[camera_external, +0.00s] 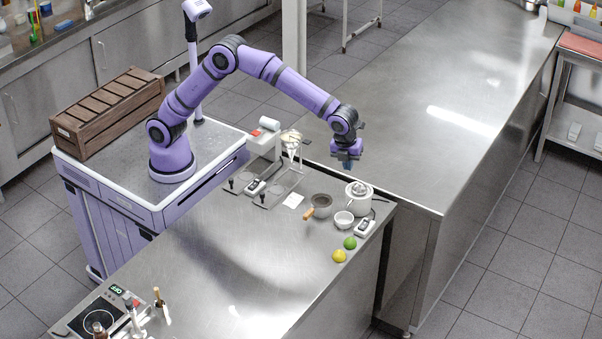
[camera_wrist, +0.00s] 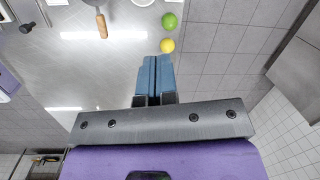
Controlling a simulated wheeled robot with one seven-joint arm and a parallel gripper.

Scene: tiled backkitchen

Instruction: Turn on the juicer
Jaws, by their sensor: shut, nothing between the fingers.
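The white juicer (camera_external: 358,196) with a ribbed cone on top stands near the far right corner of the steel counter. A small white box with a dark face (camera_external: 365,228) lies in front of it, with a dark cable nearby; whether it is on or off is too small to tell. My gripper (camera_external: 347,165) is above the counter, higher than the juicer and apart from it. Its blue fingers (camera_wrist: 155,75) are together and empty in the wrist view. The juicer cannot be clearly made out in the wrist view.
A small white bowl (camera_external: 344,220) and a grey pot with a wooden handle (camera_external: 320,207) stand left of the juicer. A green lime (camera_external: 350,243) and a yellow lemon (camera_external: 339,256) lie in front. A pour-over stand (camera_external: 291,146) is farther left. The counter's middle is clear.

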